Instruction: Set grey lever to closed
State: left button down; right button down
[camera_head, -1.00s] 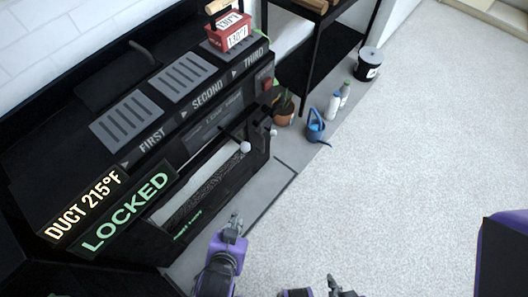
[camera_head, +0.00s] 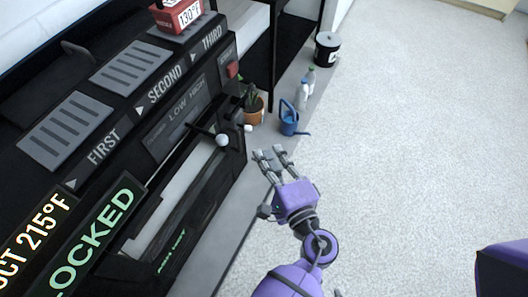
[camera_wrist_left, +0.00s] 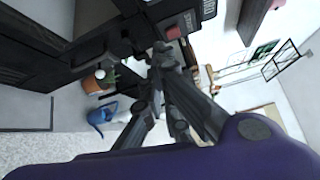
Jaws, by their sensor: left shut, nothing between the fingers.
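The black panel machine (camera_head: 170,120) fills the left of the head view. Two pale ball knobs stick out at its right end: one (camera_head: 222,140) on a dark arm at the slot, a smaller one (camera_head: 248,128) to its right. A grey curved handle (camera_head: 78,50) shows at the back. I cannot tell which is the grey lever. My left gripper (camera_head: 268,152) is shut and empty, just below and right of the knobs, apparently apart from them. In the left wrist view its fingers (camera_wrist_left: 160,55) point at the machine's dark end and hide part of it. Only a small tip, perhaps my right gripper, shows at the bottom edge.
A potted plant (camera_head: 253,105), a blue watering can (camera_head: 290,118), bottles (camera_head: 303,92) and a black bucket (camera_head: 327,50) stand on the floor beyond my left gripper. A red box (camera_head: 178,16) sits on the machine. The pale floor to the right is clear.

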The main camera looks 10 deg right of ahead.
pick_arm(q)
jog(key=w+a, duration=0.5)
jog(key=shift+w+a+p, duration=0.2)
jog(key=shift+w+p, duration=0.1)
jog(key=shift+p, duration=0.1)
pick_arm(e)
jog(key=shift+w+a+r, duration=0.2)
jog(key=shift+w+r, duration=0.15)
jog(key=shift+w, duration=0.1)
pick_arm(q)
jog(key=shift+r, duration=0.1)
